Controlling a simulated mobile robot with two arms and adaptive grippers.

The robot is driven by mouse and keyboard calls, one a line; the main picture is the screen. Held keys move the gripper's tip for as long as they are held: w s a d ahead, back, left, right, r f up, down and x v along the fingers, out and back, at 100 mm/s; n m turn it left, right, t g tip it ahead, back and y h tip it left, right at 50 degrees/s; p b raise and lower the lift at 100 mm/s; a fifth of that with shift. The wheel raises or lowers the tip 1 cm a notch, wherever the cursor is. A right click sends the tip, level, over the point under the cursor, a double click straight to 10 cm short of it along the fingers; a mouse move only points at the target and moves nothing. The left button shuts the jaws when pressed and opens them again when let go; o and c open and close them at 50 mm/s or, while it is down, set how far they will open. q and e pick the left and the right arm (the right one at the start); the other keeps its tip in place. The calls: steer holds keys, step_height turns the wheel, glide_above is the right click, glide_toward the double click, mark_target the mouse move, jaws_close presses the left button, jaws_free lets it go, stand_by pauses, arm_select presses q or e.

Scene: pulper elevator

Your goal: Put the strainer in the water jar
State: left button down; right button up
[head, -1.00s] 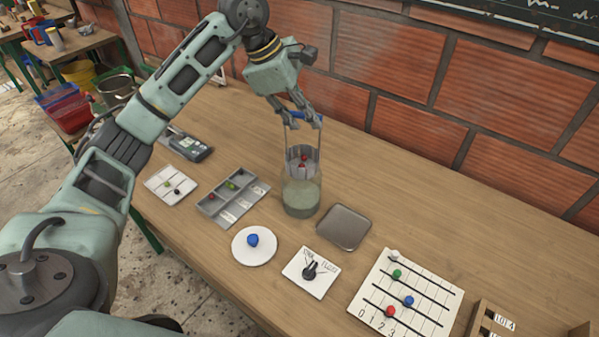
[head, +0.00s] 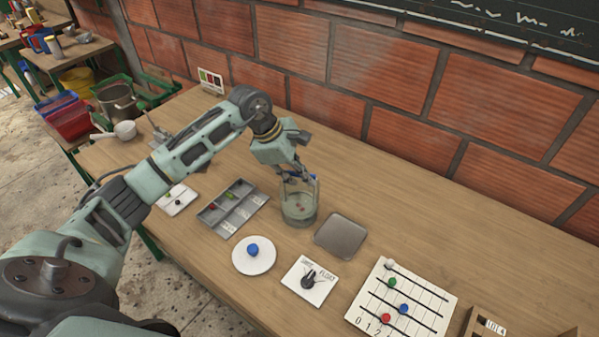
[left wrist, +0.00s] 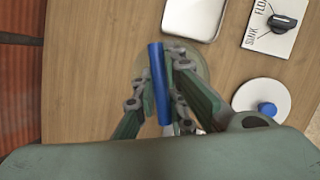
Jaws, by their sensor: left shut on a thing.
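The water jar (head: 298,219) is a clear glass jar on the wooden table, with greenish water in it. The strainer (head: 299,196) is down inside the jar, with its handle frame rising above the rim. Small red bits show within it. My left gripper (head: 299,177) is above the jar, shut on the strainer's blue handle bar; in the left wrist view the blue bar (left wrist: 159,85) lies between the fingers (left wrist: 160,92). The jar (left wrist: 200,65) is mostly hidden behind the gripper there. Whether the strainer touches the jar's bottom I cannot tell. My right gripper is not in view.
A grey tray (head: 341,236) sits right of the jar, and a compartment tray (head: 222,221) left of it. In front are a white plate (head: 265,264) with a blue knob, a sink/float card (head: 323,292) and a numbered board (head: 432,290). Bare table lies behind the jar.

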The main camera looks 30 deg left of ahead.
arm_select(q)
steer(key=shift+f, duration=0.1)
steer(key=c, duration=1.8)
jaws_free()
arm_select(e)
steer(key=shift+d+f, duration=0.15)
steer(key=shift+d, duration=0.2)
arm_select(q)
steer(key=shift+r, duration=0.2)
steer(key=shift+a+r, duration=0.2)
steer(key=shift+r, duration=0.05)
steer(key=b+v, duration=0.2)
steer(key=v, duration=0.9)
steer(key=shift+s+r+b, duration=0.15)
steer(key=shift+b, duration=0.15)
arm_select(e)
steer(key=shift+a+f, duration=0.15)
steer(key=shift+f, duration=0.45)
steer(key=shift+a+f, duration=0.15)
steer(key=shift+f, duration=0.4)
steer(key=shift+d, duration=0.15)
